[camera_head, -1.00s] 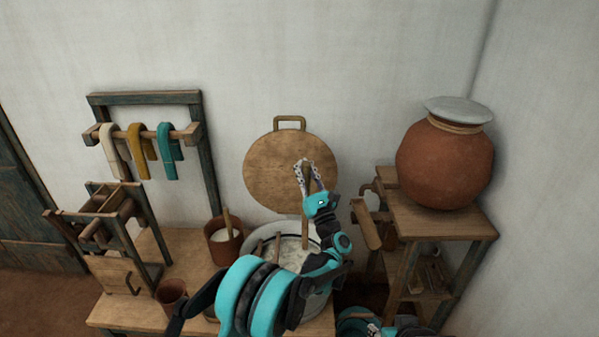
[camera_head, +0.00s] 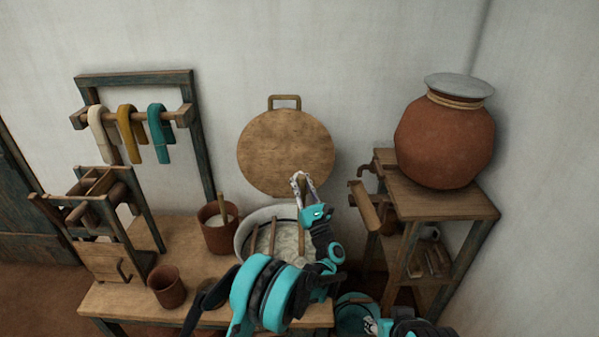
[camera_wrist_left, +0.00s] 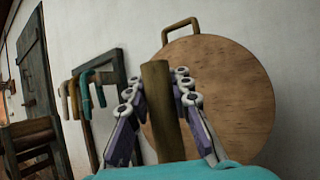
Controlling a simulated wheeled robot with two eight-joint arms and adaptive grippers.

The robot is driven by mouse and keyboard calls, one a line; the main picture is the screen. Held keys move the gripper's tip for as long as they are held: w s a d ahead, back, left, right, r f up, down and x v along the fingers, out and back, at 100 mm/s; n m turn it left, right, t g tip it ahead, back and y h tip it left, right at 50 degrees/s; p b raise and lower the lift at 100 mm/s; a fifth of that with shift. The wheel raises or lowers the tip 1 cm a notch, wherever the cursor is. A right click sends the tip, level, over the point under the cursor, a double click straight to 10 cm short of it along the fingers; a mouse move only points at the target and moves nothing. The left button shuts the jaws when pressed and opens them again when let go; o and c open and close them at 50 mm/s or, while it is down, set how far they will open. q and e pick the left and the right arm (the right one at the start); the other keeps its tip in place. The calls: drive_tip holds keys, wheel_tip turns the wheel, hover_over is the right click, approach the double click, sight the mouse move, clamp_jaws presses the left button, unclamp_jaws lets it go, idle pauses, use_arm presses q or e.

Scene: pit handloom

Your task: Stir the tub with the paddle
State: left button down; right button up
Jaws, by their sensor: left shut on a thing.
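The tub (camera_head: 242,236), a pale round vessel with whitish contents (camera_head: 287,236), stands on the low wooden bench, partly hidden by my left arm. The paddle's wooden handle (camera_wrist_left: 161,115) stands between the fingers of my left gripper (camera_head: 301,181) in the left wrist view. My left gripper (camera_wrist_left: 160,88) is shut on it. In the head view the paddle (camera_head: 301,238) runs down from the gripper into the tub, nearly upright; its lower end is hidden. My right gripper (camera_head: 371,325) shows only in part at the bottom edge, and its jaws are unclear.
A brown pot (camera_head: 219,237) with a stick and an empty brown cup (camera_head: 167,288) stand left. A round wooden lid (camera_head: 286,153) is behind. A shelf stand (camera_head: 437,203) with a clay jar (camera_head: 444,144) is right.

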use_arm(q)
drive_tip(key=shift+f, duration=5.6)
drive_tip(key=shift+d, duration=0.1)
